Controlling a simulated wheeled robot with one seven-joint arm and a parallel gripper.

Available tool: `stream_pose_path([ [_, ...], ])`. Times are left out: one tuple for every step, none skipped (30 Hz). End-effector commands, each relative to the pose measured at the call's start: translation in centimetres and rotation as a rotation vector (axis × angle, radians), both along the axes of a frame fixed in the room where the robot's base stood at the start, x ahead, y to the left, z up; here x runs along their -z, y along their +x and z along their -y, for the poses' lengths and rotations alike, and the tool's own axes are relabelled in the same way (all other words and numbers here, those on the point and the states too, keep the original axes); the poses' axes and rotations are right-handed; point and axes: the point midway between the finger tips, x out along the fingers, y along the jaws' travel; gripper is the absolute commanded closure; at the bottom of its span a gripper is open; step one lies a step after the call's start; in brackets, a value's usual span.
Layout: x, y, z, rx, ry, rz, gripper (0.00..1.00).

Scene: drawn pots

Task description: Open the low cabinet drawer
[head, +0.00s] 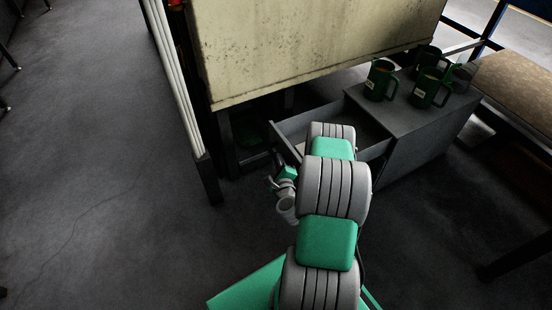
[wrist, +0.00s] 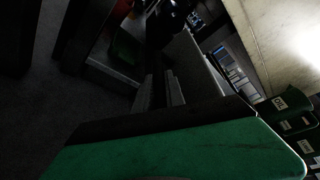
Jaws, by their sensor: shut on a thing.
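The low grey cabinet (head: 420,135) stands right of centre in the head view. Its drawer (head: 302,122) is pulled out toward the left, and I can see into its pale inside. My arm covers part of the drawer. My gripper (wrist: 164,78) is at the drawer's front and shut on its handle. The fingers show as two dark bars in the wrist view, with the drawer (wrist: 200,62) beside them. The handle itself is too dark to make out. In the head view my arm hides most of the gripper.
Several green mugs (head: 381,80) stand on the cabinet top. A large worn cream panel (head: 310,45) hangs above and behind the drawer. A white-barred frame with a dark post (head: 208,180) stands left of the drawer. Open grey floor (head: 90,170) lies further left.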

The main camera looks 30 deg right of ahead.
Motion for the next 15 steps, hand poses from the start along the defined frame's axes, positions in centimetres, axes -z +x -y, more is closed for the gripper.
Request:
stream_pose_path([
  [-0.05, 0.01, -0.04, 0.002, -0.001, 0.001, 1.0],
  [-0.06, -0.03, -0.03, 0.005, -0.001, 0.002, 1.0],
  [-0.06, -0.06, -0.04, 0.007, -0.001, 0.001, 1.0],
  [-0.05, -0.07, -0.03, 0.008, -0.001, 0.002, 1.0],
  [-0.06, -0.08, -0.04, 0.008, -0.001, 0.002, 1.0],
  [-0.05, -0.09, -0.05, 0.01, -0.001, 0.002, 1.0],
  [-0.05, -0.09, -0.05, 0.009, -0.001, 0.003, 1.0],
  [-0.06, -0.09, -0.05, 0.009, -0.001, 0.003, 1.0],
  [-0.06, -0.07, -0.07, 0.009, -0.001, 0.003, 1.0],
  [-0.06, -0.06, -0.08, 0.009, -0.001, 0.003, 1.0],
  [-0.06, -0.06, -0.09, 0.008, -0.001, 0.002, 1.0],
  [-0.06, -0.05, -0.09, 0.008, -0.001, 0.002, 1.0],
  [-0.06, -0.04, -0.11, 0.008, -0.001, 0.002, 1.0],
  [-0.06, -0.04, -0.11, 0.007, -0.002, 0.002, 1.0],
  [-0.06, -0.01, -0.17, 0.007, -0.002, 0.003, 0.83],
])
